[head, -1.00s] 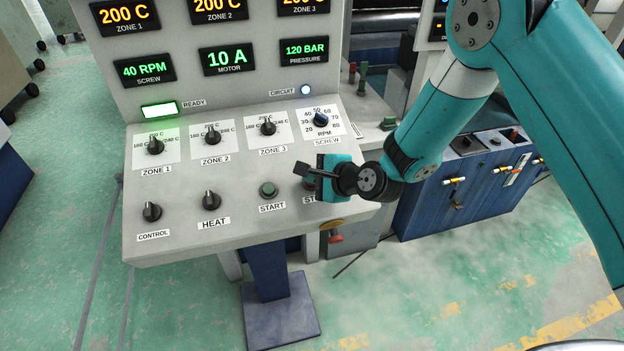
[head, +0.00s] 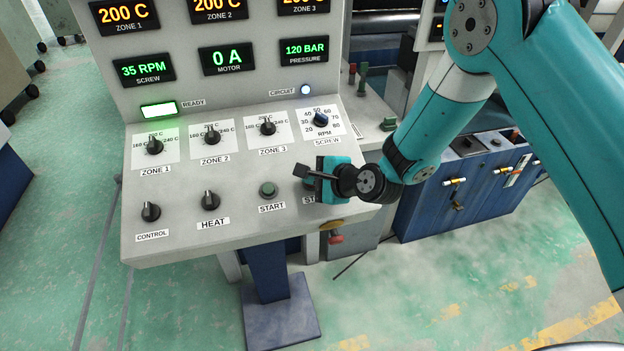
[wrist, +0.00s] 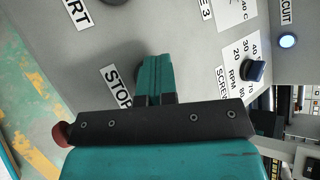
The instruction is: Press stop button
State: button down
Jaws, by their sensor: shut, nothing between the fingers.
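My gripper (head: 306,177) is at the right end of the sloped control panel, over the stop button, with its teal fingers together and nothing between them. In the wrist view the closed fingers (wrist: 154,72) point at the panel just beside the STOP label (wrist: 118,87). The stop button is almost wholly hidden behind my fingers, so contact cannot be seen directly. The motor display (head: 227,59) reads 0 A and the screw display (head: 144,70) reads 35 RPM.
The green start button (head: 268,189) is left of my gripper. The screw speed knob (head: 320,119) is just above it, and the heat knob (head: 211,201) and control knob (head: 150,211) are farther left. A red knob (head: 335,238) sits below the panel's edge.

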jog(key=shift+s+d+r+p, duration=0.1)
jog(key=shift+s+r+p, duration=0.2)
jog(key=shift+r+p, duration=0.45)
jog(key=shift+r, duration=0.15)
jog(key=shift+s+d+r+p, duration=0.1)
jog(key=shift+s+r+p, duration=0.2)
jog(key=shift+r+p, duration=0.35)
jog(key=shift+s+d+r+p, duration=0.1)
jog(key=shift+s+r+p, duration=0.25)
jog(key=shift+r, duration=0.55)
jog(key=shift+s+d+r+p, duration=0.1)
jog(key=shift+s+r+p, duration=0.1)
jog(key=shift+r+p, duration=0.5)
